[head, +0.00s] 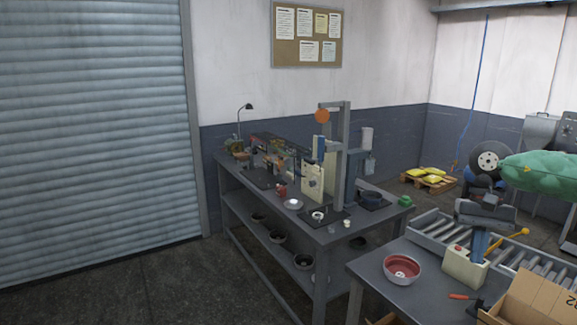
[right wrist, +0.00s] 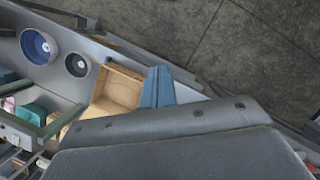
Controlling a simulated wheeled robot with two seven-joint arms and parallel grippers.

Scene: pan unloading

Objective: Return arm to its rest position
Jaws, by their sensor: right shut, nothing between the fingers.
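My right gripper (head: 478,254) shows at the right of the head view, its dark body above and its blue fingers pointing down and closed together. It is in front of or over a beige box with a red button (head: 462,268); I cannot tell whether they touch. In the right wrist view the blue fingers (right wrist: 158,86) are together and hold nothing. My left gripper is not in view.
A long workbench (head: 325,235) with tools, bowls and a tall grey frame (head: 341,155) stands mid-view. A roller conveyor (head: 438,228) and an open cardboard box (head: 535,300) are at right. Floor at left is clear.

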